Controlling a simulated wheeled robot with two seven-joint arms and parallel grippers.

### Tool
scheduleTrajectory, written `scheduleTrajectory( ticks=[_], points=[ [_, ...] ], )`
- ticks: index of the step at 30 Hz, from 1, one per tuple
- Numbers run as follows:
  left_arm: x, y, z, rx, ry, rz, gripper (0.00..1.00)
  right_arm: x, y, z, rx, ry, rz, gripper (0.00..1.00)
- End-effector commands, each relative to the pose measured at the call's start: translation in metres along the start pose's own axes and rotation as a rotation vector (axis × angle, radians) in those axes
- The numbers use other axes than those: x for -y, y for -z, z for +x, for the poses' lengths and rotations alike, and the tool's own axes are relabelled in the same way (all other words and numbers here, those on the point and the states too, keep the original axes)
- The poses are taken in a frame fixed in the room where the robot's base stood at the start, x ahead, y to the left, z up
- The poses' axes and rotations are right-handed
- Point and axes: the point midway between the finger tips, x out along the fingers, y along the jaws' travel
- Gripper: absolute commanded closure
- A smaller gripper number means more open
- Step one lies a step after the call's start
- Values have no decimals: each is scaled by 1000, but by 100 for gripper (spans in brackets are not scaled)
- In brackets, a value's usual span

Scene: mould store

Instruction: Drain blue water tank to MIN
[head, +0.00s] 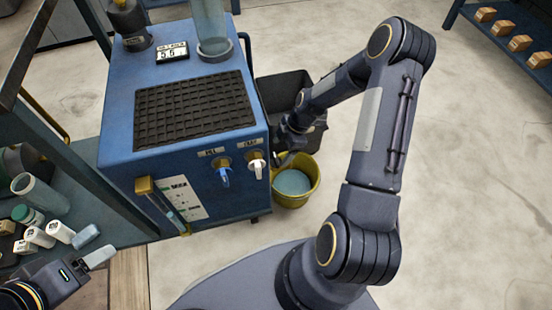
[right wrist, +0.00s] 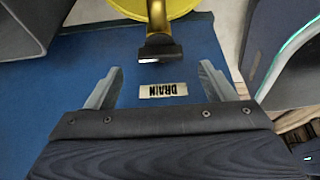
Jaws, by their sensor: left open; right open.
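The blue water tank (head: 118,122) stands left of centre in the head view. Its front has a fill tap (head: 223,174) with a blue handle and a drain tap (head: 257,167) with a white handle. In the right wrist view the brass drain tap (right wrist: 160,45) lies ahead of the fingers, above an upside-down DRAIN label (right wrist: 163,91). My right gripper (right wrist: 160,82) is open and empty, its fingers on either side of that label, apart from the tap. The sight gauge (head: 160,203) is beside a marked plate; its level is unclear. My left gripper (head: 99,258) is open, lower left.
A yellow bucket (head: 313,190) holding pale blue water is on the floor right of the tank. A dark bin (head: 278,90) stands behind it. Bottles and small containers (head: 40,237) crowd the left shelf. A shelf with small boxes (head: 512,43) is far right. Floor between is clear.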

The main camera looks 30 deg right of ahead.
Motion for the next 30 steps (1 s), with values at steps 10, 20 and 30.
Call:
scheduleTrajectory(
  ticks=[10, 20, 30],
  points=[
    [6, -7, 14, 0, 0, 0, 35, 0, 0, 41, 0, 1, 0, 24],
    [6, -7, 13, 0, 0, 0, 35, 0, 0, 42, 0, 0, 1, 30],
    [6, -7, 13, 0, 0, 0, 35, 0, 0, 42, 0, 0, 2, 68]
  ],
)
